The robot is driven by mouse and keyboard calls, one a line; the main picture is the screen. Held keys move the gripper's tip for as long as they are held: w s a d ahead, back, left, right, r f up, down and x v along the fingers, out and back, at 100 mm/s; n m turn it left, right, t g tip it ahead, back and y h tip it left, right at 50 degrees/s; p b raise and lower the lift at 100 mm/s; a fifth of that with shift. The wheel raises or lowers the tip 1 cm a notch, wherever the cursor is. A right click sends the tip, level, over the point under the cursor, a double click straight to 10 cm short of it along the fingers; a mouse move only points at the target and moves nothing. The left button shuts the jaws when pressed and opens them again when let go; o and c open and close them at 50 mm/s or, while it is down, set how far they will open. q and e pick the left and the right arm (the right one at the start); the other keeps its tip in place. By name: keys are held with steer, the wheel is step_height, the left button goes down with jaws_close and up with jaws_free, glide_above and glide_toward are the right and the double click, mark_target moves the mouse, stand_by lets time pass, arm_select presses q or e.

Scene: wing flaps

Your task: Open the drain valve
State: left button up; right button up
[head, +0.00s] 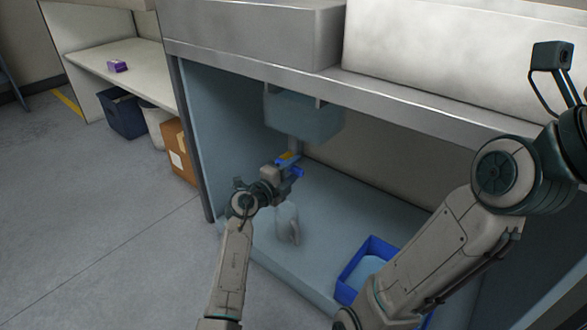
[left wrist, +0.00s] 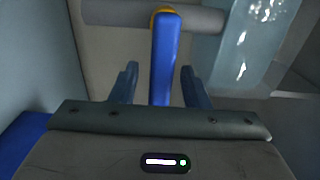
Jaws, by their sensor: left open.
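The drain valve shows under the sink as a blue lever handle (left wrist: 164,62) with a yellow part where it meets a grey pipe (left wrist: 200,16) in the left wrist view. In the head view the valve (head: 286,157) is small, below the sink basin, and partly hidden by my gripper. My left gripper (left wrist: 159,84) is open, with one finger on each side of the handle and a visible gap on both sides. In the head view the left gripper (head: 290,172) is right at the valve. My right arm shows at the right, but its fingers are not in view.
A translucent jug (head: 287,222) stands on the cabinet floor below my left gripper. A blue bin (head: 352,270) sits at the front right, partly behind my right arm. The basin (head: 305,117) hangs above the valve. A dark post (head: 190,135) edges the opening at left.

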arm_select(q)
steer(key=shift+w+d, duration=0.15)
steer(key=shift+c, duration=0.2)
jaws_close()
